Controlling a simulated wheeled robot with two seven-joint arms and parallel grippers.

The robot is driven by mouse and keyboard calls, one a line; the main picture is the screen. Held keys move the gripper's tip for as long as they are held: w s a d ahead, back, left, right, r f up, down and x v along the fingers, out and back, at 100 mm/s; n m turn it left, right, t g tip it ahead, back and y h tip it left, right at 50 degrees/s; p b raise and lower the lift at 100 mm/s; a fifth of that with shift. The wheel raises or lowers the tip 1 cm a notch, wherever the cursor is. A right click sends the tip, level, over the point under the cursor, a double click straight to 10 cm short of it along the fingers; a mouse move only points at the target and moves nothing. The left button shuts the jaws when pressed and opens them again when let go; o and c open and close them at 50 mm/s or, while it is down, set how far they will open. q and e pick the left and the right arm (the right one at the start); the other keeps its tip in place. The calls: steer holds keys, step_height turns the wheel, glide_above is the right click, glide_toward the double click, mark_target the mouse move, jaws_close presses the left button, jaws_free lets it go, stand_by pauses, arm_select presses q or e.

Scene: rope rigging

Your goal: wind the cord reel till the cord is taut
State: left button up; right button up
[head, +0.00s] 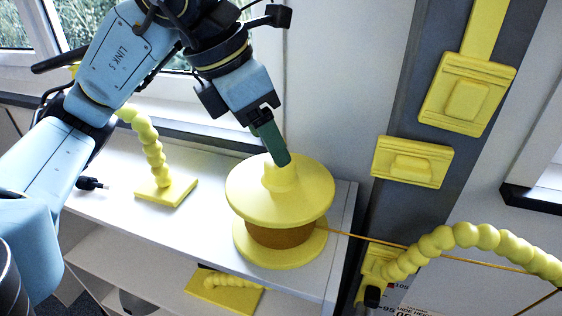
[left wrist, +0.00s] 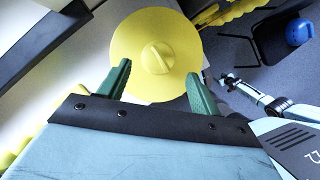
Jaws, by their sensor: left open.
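The yellow cord reel (head: 262,195) stands on a white shelf unit, with brown-orange cord wound around its core (head: 280,236) between two discs. A raised knob (head: 281,178) tops the reel; in the left wrist view the knob (left wrist: 157,58) shows as a ridged round grip. The orange cord (head: 365,239) leaves the reel to the right and looks straight where visible. My left gripper (head: 276,146) is just above the knob. In the left wrist view its green fingers are apart, one on each side of the knob, with visible gaps. A light-blue arm, likely my right, shows there with a tiny gripper end (left wrist: 231,82).
A yellow beaded post (head: 152,150) stands on the white shelf top (head: 110,190) left of the reel. A beaded yellow arm (head: 470,236) reaches out at right, near the cord. Yellow blocks (head: 412,161) sit on a grey upright. A window is behind.

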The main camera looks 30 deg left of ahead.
mark_target(280, 194)
arm_select(q)
steer(key=x, duration=0.6)
steer(key=shift+w+f, duration=0.1)
steer(key=shift+c, duration=0.3)
steer(key=c, duration=1.3)
steer(key=shift+w, duration=0.1)
